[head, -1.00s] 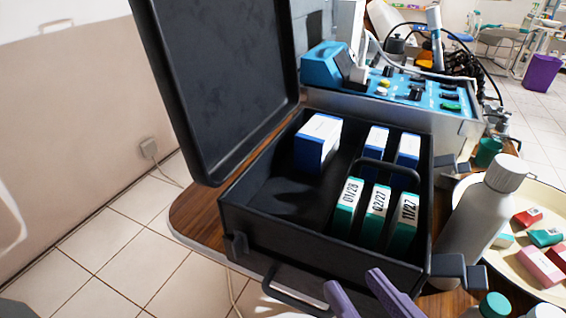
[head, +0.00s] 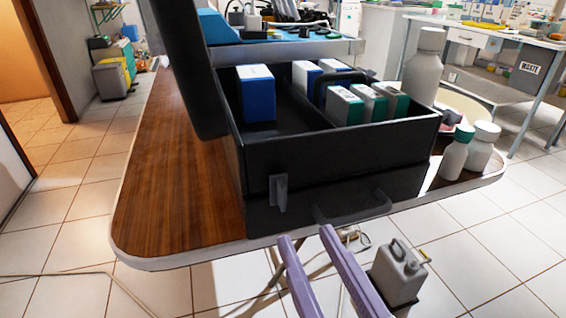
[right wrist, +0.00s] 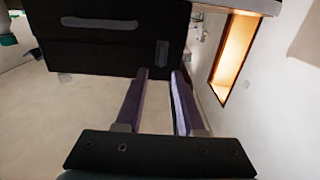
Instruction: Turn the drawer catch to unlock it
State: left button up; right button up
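A black case (head: 340,150) with its lid raised sits on a wooden table. The drawer catch (head: 279,192), a small dark upright tab, is on the left of its front face. A bar handle (head: 352,208) is to its right. My right gripper (head: 306,235), with two purple fingers, is in front of the case, its tips below the catch. In the right wrist view the fingers (right wrist: 159,73) are apart and empty, with the catch (right wrist: 162,53) just beyond the gap. The tips look clear of the catch. My left gripper is not in view.
The case holds several blue-white and green-white boxes (head: 256,92). White bottles (head: 455,155) stand at the table's right, with a taller grey-white bottle (head: 424,66) behind. The table's left side (head: 175,180) is clear. A grey jug (head: 398,272) is below the front edge.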

aim_at(284, 198)
jog(key=b+x, duration=0.1)
jog(key=x, duration=0.5)
jog(key=shift+w+a, duration=0.2)
jog(key=shift+w, duration=0.15)
jog(key=shift+c, duration=0.3)
grip_shut()
